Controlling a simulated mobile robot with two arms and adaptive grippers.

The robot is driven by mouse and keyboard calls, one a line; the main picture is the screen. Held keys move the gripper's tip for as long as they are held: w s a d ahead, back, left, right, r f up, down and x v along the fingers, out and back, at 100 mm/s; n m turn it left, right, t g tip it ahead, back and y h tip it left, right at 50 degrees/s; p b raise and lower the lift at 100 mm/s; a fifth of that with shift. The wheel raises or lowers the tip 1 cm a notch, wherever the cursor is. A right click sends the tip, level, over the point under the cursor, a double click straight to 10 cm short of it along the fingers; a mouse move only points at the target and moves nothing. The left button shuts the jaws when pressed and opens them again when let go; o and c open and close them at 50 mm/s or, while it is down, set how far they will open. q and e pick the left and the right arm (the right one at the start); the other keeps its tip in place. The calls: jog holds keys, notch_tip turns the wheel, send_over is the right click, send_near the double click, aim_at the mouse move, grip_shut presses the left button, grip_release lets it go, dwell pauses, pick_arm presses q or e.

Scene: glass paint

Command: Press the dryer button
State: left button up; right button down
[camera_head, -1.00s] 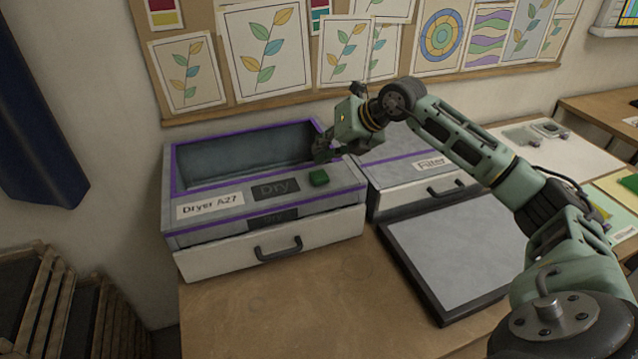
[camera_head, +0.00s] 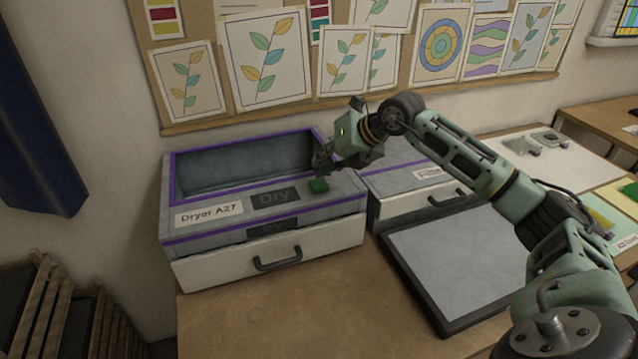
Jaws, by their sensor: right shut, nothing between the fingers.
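The dryer (camera_head: 345,206), labelled "Dryer A27", is a grey box with purple trim at the left of the table. Its open top compartment shows at the back, and a white front drawer (camera_head: 225,262) with a dark handle is closed. The green button (camera_head: 318,186) sits on the top front panel, right of the dark "Dry" display (camera_head: 275,196). My right gripper (camera_head: 320,168) is shut and empty, its fingers pointing down just above and behind the button. I cannot tell whether the fingertips touch it. My left gripper is not in view.
The grey filter box (camera_head: 400,182) stands right of the dryer, behind my right arm. A dark-framed flat panel (camera_head: 455,260) lies in front of it. A pinboard with plant drawings hangs behind. The wooden table (camera_head: 330,315) is clear at the front.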

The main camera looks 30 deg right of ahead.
jog(key=shift+f, duration=0.1)
dwell(0.5)
jog(key=shift+f+b, duration=0.35)
jog(key=shift+f+b, duration=0.45)
jog(key=shift+f, duration=0.1)
dwell(0.6)
dwell(0.3)
jog(key=shift+r+p, duration=0.7)
jog(key=shift+r, duration=0.25)
notch_tip(320, 180, up, 5)
jog(key=p, duration=0.3)
dwell(0.8)
